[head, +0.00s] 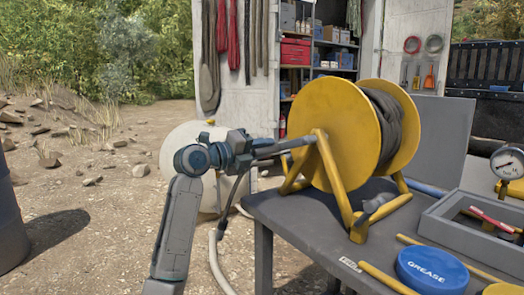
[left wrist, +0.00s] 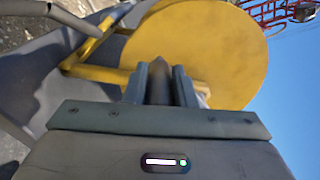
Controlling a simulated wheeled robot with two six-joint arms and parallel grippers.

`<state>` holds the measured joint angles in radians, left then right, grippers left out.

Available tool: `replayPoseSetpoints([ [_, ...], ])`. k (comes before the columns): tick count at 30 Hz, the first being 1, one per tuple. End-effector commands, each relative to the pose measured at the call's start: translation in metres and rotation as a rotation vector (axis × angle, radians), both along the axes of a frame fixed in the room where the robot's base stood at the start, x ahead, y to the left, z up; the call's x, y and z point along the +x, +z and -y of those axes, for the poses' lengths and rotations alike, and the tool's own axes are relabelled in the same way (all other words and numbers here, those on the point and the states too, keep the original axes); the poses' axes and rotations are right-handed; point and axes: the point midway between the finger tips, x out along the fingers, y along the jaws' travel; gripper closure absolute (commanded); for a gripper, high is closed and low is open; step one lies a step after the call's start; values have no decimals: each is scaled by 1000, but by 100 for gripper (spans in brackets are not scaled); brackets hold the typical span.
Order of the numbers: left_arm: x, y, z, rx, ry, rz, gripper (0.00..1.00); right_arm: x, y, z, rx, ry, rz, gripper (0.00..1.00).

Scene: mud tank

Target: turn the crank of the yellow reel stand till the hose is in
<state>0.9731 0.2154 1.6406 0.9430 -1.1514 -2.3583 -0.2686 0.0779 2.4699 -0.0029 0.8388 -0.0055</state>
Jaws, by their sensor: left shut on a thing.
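The yellow reel stand (head: 330,120) stands on the grey table, its drum between two yellow discs with dark hose (head: 387,120) wound on it. My left gripper (head: 262,150) is at the disc's left side, shut on the crank's grey handle, which sticks out toward it. In the left wrist view my fingers (left wrist: 166,85) close on the dark handle (left wrist: 161,78), with the yellow disc (left wrist: 205,45) just beyond. How much hose is out is hidden behind the reel. My right gripper is not in view.
The table (head: 300,222) carries a blue grease tin (head: 431,270), a grey tray (head: 455,232) with tools and a gauge (head: 507,163). A white tank (head: 185,150) stands behind my left arm. A pale hose (head: 217,262) hangs beside the table. Open gravel lies left.

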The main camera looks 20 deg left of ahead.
Motion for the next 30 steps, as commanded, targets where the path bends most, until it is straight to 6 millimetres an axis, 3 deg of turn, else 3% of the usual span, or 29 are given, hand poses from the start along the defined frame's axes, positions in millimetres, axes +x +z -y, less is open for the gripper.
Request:
replayPoseSetpoints([
  [15, -3, 5, 3, -3, -7, 9, 100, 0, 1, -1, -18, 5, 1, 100],
  [16, -3, 5, 3, -3, -7, 9, 70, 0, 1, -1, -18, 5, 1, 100],
  [18, -3, 5, 2, -2, -7, 8, 57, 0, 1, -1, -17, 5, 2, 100],
  [30, -2, 1, 0, -1, -2, 2, 54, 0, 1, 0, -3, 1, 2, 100],
])
